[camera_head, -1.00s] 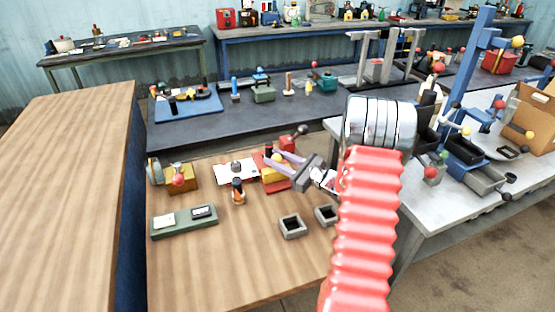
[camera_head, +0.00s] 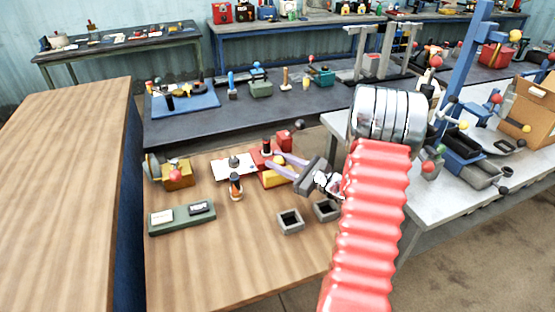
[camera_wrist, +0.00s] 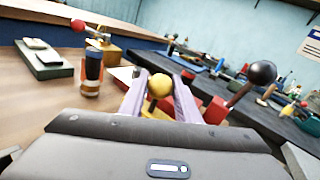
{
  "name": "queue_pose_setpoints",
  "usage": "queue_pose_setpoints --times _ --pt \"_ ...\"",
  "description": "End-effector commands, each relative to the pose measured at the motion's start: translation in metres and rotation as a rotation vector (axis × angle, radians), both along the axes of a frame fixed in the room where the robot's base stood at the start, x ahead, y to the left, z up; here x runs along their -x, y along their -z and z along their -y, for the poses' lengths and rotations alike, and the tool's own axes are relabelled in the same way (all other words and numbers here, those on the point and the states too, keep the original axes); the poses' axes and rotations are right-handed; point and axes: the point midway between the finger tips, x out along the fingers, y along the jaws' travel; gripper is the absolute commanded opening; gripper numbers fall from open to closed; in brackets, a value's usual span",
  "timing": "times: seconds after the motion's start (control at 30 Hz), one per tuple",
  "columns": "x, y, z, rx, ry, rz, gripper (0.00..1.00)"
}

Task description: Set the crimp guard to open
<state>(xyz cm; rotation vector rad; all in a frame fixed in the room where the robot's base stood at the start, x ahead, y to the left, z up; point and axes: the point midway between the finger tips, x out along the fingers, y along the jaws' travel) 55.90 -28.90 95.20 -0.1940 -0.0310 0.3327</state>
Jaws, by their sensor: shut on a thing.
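A red-and-yellow device (camera_head: 272,177) stands on the wooden bench, with a yellow ball knob (camera_head: 279,160) that also shows in the wrist view (camera_wrist: 160,86). I take this knobbed part to be the crimp guard; no label shows. My gripper (camera_head: 277,159) reaches in from the right, and its two pale purple fingers are shut on the yellow knob, one on each side in the wrist view. The fingers and palm hide much of the device below the knob, so I cannot tell the guard's exact position.
A black-ball lever (camera_wrist: 262,73) rises from a red block close right of my fingers. A dark, orange-banded bottle (camera_head: 236,187) stands left of the device. Two square grey cups (camera_head: 290,222) sit in front. A green tray (camera_head: 182,217) lies left; the bench front is clear.

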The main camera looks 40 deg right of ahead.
Motion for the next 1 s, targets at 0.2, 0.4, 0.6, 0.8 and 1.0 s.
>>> queue_pose_setpoints --times 0.2,0.4,0.6,0.8,1.0 --pt "0.004 0.002 -0.002 -0.006 -0.005 -0.003 0.32" --pt "0.003 0.002 -0.002 -0.004 -0.004 -0.002 0.46" --pt "0.002 0.001 -0.001 -0.004 -0.003 -0.002 0.47" --pt "0.007 0.001 0.001 -0.004 -0.001 -0.001 0.47" --pt "0.027 0.001 0.009 -0.004 0.001 -0.001 0.47"
